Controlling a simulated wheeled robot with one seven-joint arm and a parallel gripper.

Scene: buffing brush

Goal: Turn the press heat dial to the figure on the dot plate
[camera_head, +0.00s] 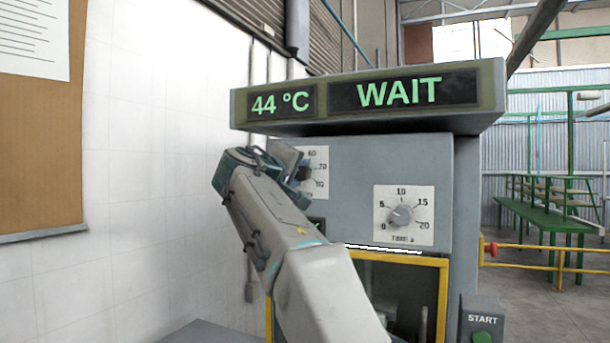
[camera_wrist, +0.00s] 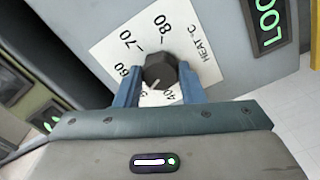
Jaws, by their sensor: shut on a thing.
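The heat dial (camera_wrist: 159,70) is a dark round knob on a white scale plate (camera_wrist: 120,48) marked "HEAT °C", with 60, 70, 80 and 40 readable. My gripper (camera_wrist: 160,68) has its two blue fingers on either side of the knob and is shut on it. The knob's pale pointer line slants toward the lower left, between 60 and 40; the figure there is hidden. In the head view my gripper covers most of the heat scale (camera_head: 319,160). The press display (camera_head: 282,103) reads 44 °C, and the panel beside it (camera_head: 400,92) reads WAIT. I see no dot plate.
A time dial (camera_head: 401,215) sits to the right on the same grey press front. A green START button (camera_head: 482,337) is at lower right, and a yellow frame (camera_head: 440,290) lies below the dials. A white wall with a notice board (camera_head: 45,150) stands at left.

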